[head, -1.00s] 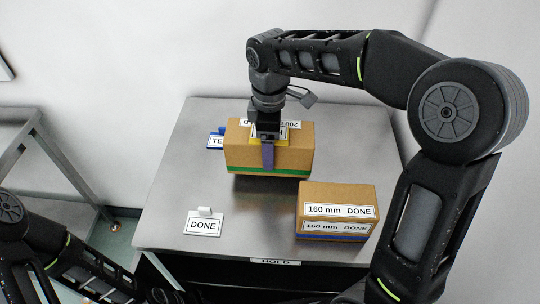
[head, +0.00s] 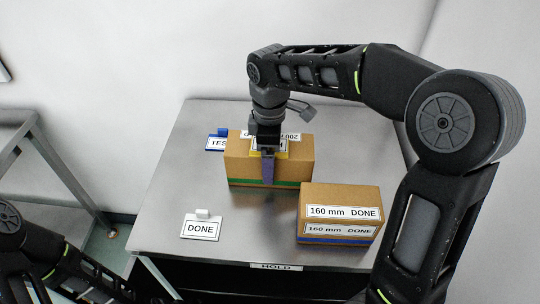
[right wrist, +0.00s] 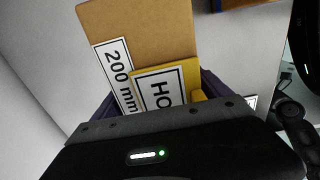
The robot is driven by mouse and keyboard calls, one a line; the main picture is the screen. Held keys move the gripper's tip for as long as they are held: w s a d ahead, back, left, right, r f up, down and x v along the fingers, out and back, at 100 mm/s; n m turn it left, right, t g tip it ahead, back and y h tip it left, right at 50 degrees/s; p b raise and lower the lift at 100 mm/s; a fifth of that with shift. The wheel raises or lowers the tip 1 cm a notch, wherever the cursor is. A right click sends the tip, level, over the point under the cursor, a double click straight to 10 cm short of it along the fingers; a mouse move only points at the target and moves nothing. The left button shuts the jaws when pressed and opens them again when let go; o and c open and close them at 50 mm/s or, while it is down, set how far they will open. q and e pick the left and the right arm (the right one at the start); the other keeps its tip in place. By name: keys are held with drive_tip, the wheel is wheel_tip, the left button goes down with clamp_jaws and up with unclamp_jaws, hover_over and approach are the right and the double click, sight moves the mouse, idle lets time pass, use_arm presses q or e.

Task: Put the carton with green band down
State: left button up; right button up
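The carton with green band (head: 297,160) is a brown box with a green stripe low on its front. It is upright at the middle of the metal table, low over or on the surface; I cannot tell if it touches. My right gripper (head: 267,165) reaches it from above, with a purple finger against its front face. In the right wrist view the carton (right wrist: 150,30) shows between the purple fingers, with a "200 mm" label and a yellow tag reading "HO". My left arm shows at the lower left, its gripper out of view.
A second carton (head: 340,195) with a blue band and "160 mm DONE" labels stands to the front right. A "DONE" sign (head: 201,228) stands at the front left. A blue sign (head: 216,143) is partly hidden behind the held carton. The table (head: 170,190) is bare at left.

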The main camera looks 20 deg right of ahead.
drive_tip(key=shift+o, duration=1.1)
drive_tip(key=shift+r, duration=0.1)
drive_tip(key=shift+r, duration=0.55)
wheel_tip(320, 180, up, 5)
drive_tip(key=shift+w+f, duration=0.1)
drive_tip(key=shift+f, duration=0.1)
wheel_tip(320, 180, up, 6)
drive_tip(key=shift+f+p, duration=0.2)
drive_tip(key=shift+p, duration=1)
drive_tip(key=shift+r+p, duration=0.45)
drive_tip(key=shift+p, duration=0.05)
drive_tip(key=shift+f, duration=0.15)
